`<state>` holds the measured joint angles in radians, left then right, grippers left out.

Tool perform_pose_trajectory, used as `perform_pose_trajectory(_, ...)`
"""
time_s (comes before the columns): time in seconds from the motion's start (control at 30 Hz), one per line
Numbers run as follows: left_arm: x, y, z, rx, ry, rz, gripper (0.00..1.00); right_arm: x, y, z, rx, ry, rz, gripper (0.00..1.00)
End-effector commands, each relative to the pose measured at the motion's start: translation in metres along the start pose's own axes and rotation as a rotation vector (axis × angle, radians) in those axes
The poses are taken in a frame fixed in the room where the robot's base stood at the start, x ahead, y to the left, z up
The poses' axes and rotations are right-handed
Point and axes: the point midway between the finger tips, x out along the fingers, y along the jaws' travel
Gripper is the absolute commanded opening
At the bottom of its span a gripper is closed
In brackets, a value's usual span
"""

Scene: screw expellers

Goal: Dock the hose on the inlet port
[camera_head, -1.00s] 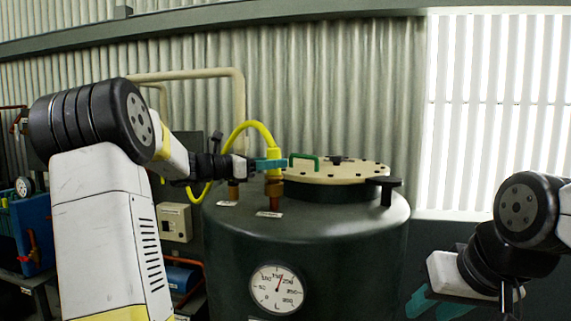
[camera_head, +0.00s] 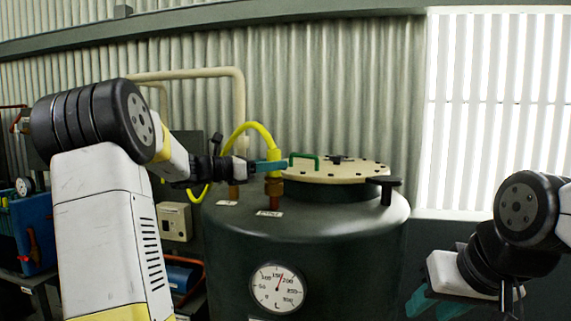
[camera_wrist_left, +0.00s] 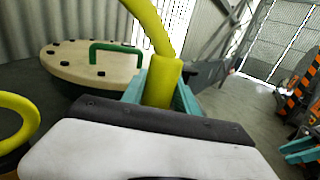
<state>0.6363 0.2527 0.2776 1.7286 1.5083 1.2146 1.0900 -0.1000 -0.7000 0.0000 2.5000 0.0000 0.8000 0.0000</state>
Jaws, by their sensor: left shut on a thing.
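The yellow hose (camera_head: 257,128) arches up from behind my left wrist and comes down to a thick yellow end (camera_head: 274,181). My left gripper (camera_head: 271,166) is shut on that end. In the left wrist view, the hose end (camera_wrist_left: 162,80) stands between the teal fingers. The copper-coloured inlet port (camera_head: 274,197) stands on the tank top directly below the hose end. The end is upright and in line with the port, and no gap shows between them. I cannot tell how far it is seated. My right gripper (camera_head: 434,303) is open and empty at lower right.
The dark tank (camera_head: 335,245) carries a cream lid (camera_head: 345,172) with a green handle (camera_head: 303,159), close beside the left fingers. A second copper fitting (camera_head: 234,191) is left of the port. A gauge (camera_head: 277,288) is on the front. Beige pipe (camera_head: 240,100) runs behind.

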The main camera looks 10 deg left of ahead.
Motion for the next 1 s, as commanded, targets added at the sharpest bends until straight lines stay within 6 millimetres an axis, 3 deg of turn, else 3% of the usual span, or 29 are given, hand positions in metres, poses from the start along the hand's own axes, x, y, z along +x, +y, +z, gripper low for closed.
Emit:
perform_pose_trajectory(0.23, 0.0, 0.0, -0.004, -0.001, -0.001, 0.0, 0.0, 0.0, 0.0, 0.0, 0.0, 0.0, 0.0, 0.36)
perform_pose_trajectory(0.27, 0.0, 0.0, -0.005, 0.0, -0.001, 0.0, 0.38, 0.0, 0.0, 0.0, 0.0, 0.0, 0.0, 0.36)
perform_pose_trajectory(0.3, 0.0, 0.0, -0.004, 0.0, -0.001, 0.0, 0.45, 0.0, 0.0, 0.0, 0.0, 0.0, 0.0, 0.36)
perform_pose_trajectory(0.67, -0.003, 0.0, -0.005, -0.001, 0.001, 0.001, 0.45, 0.0, 0.0, 0.0, 0.0, 0.0, 0.0, 0.36)
perform_pose_trajectory(1.0, -0.029, 0.0, -0.005, -0.001, 0.0, 0.002, 0.45, 0.0, 0.0, 0.0, 0.0, 0.0, 0.0, 0.36)
